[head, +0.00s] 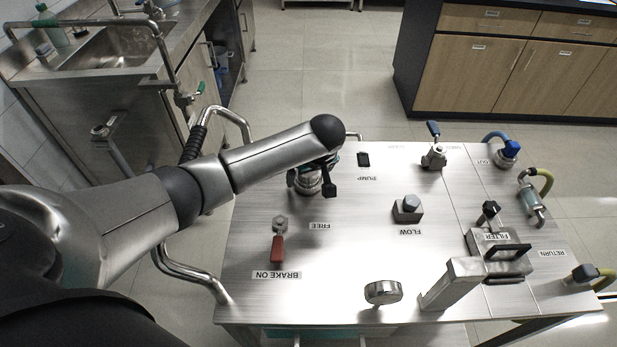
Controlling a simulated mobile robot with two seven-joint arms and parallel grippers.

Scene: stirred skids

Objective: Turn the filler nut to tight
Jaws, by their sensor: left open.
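My left arm reaches in from the left over the steel skid top (350,275). Its left gripper (318,187) points down near the far left of the top, open, with dark fingers partly hidden by the wrist. A round metal fitting (303,182) shows right under and beside the gripper. I cannot tell whether the fingers touch it, and no label on it is readable. I cannot tell for sure which fitting is the filler nut. A block with a dark, faceted top (408,207) stands apart to the right, by the FLOW label. My right gripper is not in view.
A red-handled lever (278,250) is by BRAKE ON. A black switch (363,159) is by PUMP. A blue-handled valve (433,150), a filter block (493,242), a round gauge (383,292) and an upright metal post (451,283) stand on the top. Hose couplings line the right edge.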

